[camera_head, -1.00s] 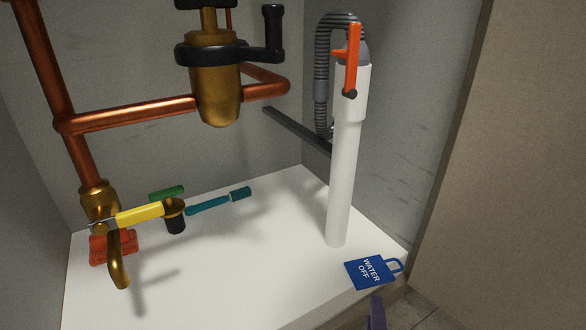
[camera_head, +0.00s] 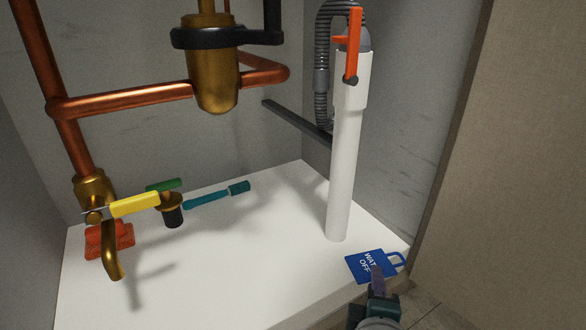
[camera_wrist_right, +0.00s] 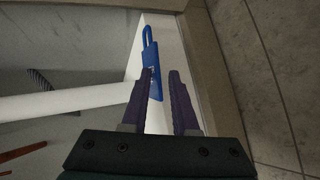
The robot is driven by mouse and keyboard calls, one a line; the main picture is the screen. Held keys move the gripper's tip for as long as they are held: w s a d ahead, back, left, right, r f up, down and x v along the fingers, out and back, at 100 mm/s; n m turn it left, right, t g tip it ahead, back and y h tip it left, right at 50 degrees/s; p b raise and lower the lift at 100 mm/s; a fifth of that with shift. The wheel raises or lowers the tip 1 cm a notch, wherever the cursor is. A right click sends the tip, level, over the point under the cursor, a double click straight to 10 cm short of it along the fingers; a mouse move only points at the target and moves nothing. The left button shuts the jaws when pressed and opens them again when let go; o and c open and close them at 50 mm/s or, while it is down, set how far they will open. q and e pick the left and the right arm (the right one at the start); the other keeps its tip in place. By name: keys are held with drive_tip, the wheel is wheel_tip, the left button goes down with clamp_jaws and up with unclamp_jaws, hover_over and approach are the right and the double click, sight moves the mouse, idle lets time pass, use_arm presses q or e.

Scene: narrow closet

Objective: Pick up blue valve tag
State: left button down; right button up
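The blue valve tag (camera_head: 359,264) reads "WATER OFF" and has a loop handle. It lies on the white floor panel (camera_head: 230,270) at its front right edge, near the foot of the white pipe. My right gripper (camera_head: 377,272) comes in from the bottom, and its purple fingertips cover part of the lettering. In the right wrist view the two fingers (camera_wrist_right: 160,76) are apart. The tag (camera_wrist_right: 147,50) shows beyond them, partly behind the left finger and partly across the gap. I cannot tell whether they touch. My left gripper is not in view.
The white upright pipe (camera_head: 344,180) with an orange lever (camera_head: 353,45) stands just behind the tag. A beige wall (camera_head: 510,150) closes the right side. Copper pipes (camera_head: 120,105), a yellow handle (camera_head: 135,205) and a teal tool (camera_head: 208,199) are further left.

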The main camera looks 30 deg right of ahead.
drive_tip(key=shift+c, duration=0.4)
clamp_jaws()
drive_tip(key=shift+s+f, duration=0.1)
idle(0.3)
drive_tip(key=r+p+v, duration=0.1)
drive_tip(key=p+v, duration=0.7)
drive_tip(key=v, duration=0.8)
drive_tip(key=shift+w+r, duration=0.25)
drive_tip(key=shift+w, duration=0.1)
drive_tip(key=shift+d, duration=0.15)
